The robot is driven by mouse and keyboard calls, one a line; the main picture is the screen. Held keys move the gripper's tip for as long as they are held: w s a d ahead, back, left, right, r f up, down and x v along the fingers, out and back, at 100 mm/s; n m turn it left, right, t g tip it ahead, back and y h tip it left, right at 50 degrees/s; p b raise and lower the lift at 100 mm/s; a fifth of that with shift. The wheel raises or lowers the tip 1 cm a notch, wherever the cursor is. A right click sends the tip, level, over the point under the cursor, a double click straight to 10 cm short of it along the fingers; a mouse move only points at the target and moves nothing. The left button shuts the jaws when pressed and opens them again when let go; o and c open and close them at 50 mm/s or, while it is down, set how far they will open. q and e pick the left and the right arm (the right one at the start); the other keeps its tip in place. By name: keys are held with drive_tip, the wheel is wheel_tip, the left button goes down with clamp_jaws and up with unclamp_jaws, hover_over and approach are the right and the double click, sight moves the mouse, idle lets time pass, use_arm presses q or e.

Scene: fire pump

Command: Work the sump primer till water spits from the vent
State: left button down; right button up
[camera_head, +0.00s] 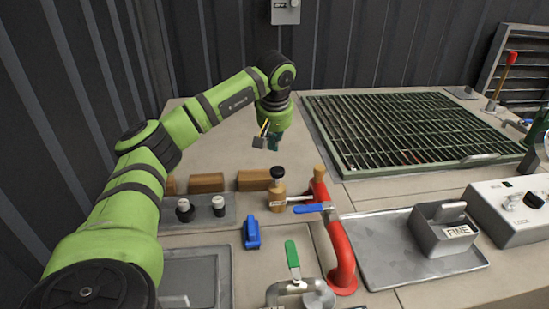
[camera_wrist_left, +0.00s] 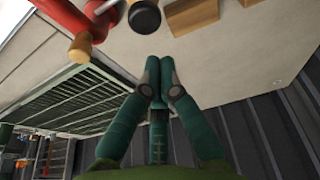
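My left gripper (camera_head: 268,140) hangs over the bare deck behind the bench fittings, apart from them. In the left wrist view its two green fingers (camera_wrist_left: 160,72) meet at the tips with nothing seen between them. A brass cylinder with a black knob (camera_head: 277,187) stands beside the red pipe (camera_head: 341,245); the knob also shows in the wrist view (camera_wrist_left: 144,17). Neither view labels the primer or vent, and I see no water. A green and black part, seemingly my right gripper (camera_head: 535,126), is cut by the right edge; its fingers are unclear.
A green grating (camera_head: 410,130) lies behind on the right. Wooden blocks (camera_head: 206,183), a blue-handled lever (camera_head: 312,208), a green-handled valve (camera_head: 292,258) and a blue piece (camera_head: 251,233) crowd the bench. A metal tray (camera_head: 375,255) and a white control box (camera_head: 510,205) are at right.

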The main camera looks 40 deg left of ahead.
sight(275, 169)
use_arm(q)
drive_tip(key=x, duration=0.4)
drive_tip(key=d+p+x, duration=0.1)
drive_tip(key=x, duration=0.1)
drive_tip(key=shift+s+f, duration=0.1)
drive_tip(key=shift+s, duration=0.2)
drive_tip(key=shift+f, duration=0.1)
wheel_tip(275, 169, down, 3)
drive_tip(key=shift+f+b, duration=0.2)
drive_tip(key=shift+b, duration=0.55)
drive_tip(key=shift+d+r, duration=0.1)
drive_tip(key=shift+r, duration=0.1)
drive_tip(key=v, duration=1.2)
